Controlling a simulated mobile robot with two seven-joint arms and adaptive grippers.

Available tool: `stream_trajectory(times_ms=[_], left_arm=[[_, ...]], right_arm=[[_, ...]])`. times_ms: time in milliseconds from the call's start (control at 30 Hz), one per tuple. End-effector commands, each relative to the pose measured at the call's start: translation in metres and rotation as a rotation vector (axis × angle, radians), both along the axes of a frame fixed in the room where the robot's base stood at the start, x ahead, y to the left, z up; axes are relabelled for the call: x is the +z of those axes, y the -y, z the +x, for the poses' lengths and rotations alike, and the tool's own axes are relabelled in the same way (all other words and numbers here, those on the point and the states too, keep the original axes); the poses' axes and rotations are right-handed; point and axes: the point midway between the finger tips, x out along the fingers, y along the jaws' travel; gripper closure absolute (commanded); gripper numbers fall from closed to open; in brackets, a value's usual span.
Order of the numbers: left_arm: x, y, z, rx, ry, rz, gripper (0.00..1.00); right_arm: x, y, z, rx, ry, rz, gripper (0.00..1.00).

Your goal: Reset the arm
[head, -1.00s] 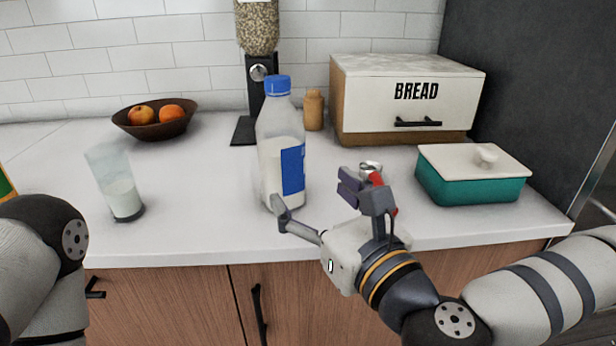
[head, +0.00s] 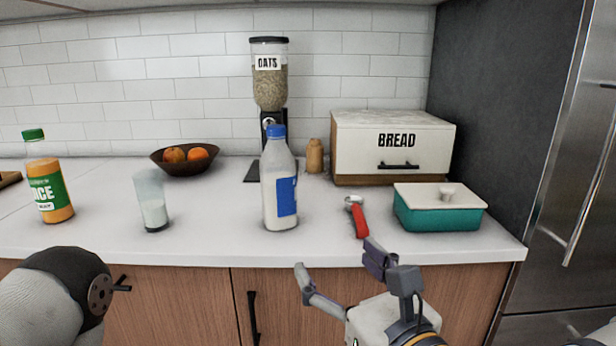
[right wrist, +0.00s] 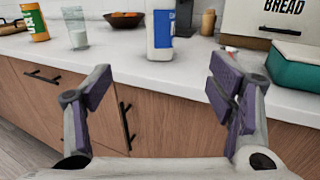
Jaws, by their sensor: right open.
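My right gripper (head: 335,272) is open and empty in front of the counter's front edge, below the milk bottle and the red-handled tool. In the right wrist view its two fingers (right wrist: 160,95) stand wide apart with nothing between them. The milk bottle (head: 279,190), with a blue cap and label, stands upright on the counter, apart from the gripper. A glass with some milk (head: 153,205) stands left of it. My left arm shows at the lower left of the head view; its gripper is out of frame.
On the white counter (head: 210,240) stand a juice bottle (head: 48,180), a fruit bowl (head: 185,160), an oats dispenser (head: 270,80), a bread box (head: 392,145) and a teal lidded dish (head: 438,212). A red-handled tool (head: 358,218) lies near the dish. Cabinets (head: 170,300) front the counter.

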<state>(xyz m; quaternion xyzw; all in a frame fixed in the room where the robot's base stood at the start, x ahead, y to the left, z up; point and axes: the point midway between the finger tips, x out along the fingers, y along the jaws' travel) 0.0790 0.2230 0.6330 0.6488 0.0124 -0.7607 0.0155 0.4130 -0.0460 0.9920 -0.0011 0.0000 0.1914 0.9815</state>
Motion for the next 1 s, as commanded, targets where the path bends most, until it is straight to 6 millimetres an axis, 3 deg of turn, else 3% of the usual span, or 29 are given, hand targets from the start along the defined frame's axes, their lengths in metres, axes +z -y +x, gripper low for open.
stream_trajectory(times_ms=[133,200,300,367,433,533,600,733,833,1000], left_arm=[[0.0,0.0,0.0,0.0,0.0,0.0,0.47],[0.0,0.0,0.001,0.0,0.002,0.0,0.47],[0.0,0.0,0.001,0.001,0.003,0.001,0.47],[0.0,0.0,0.001,0.001,0.003,0.001,0.47],[0.0,0.0,0.001,0.0,0.001,0.0,0.47],[0.0,0.0,0.0,0.0,0.001,0.0,0.47],[0.0,0.0,0.0,0.0,0.001,0.0,0.47],[0.0,0.0,0.0,0.0,0.001,0.0,0.47],[0.0,0.0,0.001,0.0,0.001,0.0,0.47],[0.0,0.0,0.0,0.0,0.001,0.0,0.47]], right_arm=[[-0.082,-0.05,-0.048,0.245,-0.051,-0.368,0.24],[-0.126,-0.065,-0.08,0.392,-0.056,-0.562,0.24],[-0.192,-0.072,-0.136,0.644,-0.038,-0.855,0.24],[-0.233,-0.063,-0.175,0.826,-0.009,-1.041,0.24],[-0.278,-0.038,-0.221,1.064,0.04,-1.255,0.24],[-0.327,0.023,-0.278,1.425,0.133,-1.522,0.24],[-0.347,0.072,-0.304,1.66,0.196,-1.656,0.24],[-0.359,0.144,-0.327,1.981,0.281,-1.789,0.24],[-0.359,0.172,-0.333,2.1,0.31,-1.821,0.24],[-0.359,0.178,-0.334,2.125,0.317,-1.827,0.24]])
